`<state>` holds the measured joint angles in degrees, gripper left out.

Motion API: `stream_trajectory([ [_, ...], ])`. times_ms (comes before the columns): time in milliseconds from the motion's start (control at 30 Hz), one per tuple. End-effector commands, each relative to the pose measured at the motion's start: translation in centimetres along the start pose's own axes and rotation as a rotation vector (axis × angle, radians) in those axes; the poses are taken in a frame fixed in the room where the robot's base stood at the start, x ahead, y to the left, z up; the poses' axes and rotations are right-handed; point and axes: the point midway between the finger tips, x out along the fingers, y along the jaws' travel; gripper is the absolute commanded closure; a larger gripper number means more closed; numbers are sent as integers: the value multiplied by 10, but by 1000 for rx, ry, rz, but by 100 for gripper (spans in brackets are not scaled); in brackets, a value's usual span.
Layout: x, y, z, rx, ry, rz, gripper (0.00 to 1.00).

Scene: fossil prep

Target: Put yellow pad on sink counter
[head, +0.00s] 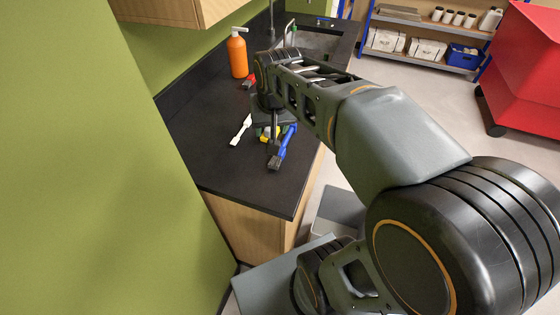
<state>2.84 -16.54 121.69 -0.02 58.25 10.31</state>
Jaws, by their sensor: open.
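A small patch of yellow (264,133), which looks like the yellow pad, shows on the dark sink counter (215,150). Most of it is hidden behind my gripper (273,146), so its shape and full extent cannot be made out. My gripper points down over the counter, right at the yellow patch, with its jaws open. Whether the fingers touch the pad or stand just above it cannot be told.
A blue-handled brush (284,145) lies close right of my gripper, and a white brush (241,130) lies to its left. An orange bottle (238,54) and a red item (249,82) stand farther back, near the sink (318,42). The counter's near end is clear.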

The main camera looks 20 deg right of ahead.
Motion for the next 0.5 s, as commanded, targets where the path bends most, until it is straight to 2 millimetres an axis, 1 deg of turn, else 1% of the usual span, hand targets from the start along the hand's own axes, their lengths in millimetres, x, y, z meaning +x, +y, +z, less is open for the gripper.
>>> stream_trajectory([
  [33,-3,0,17,-34,21,-6,48],
  [100,-4,1,37,-81,44,-13,48],
  [200,-2,2,61,-137,72,-19,48],
  [300,1,4,78,-177,92,-24,48],
  [400,4,5,89,-204,106,-26,48],
  [500,5,5,94,-217,113,-28,48],
])
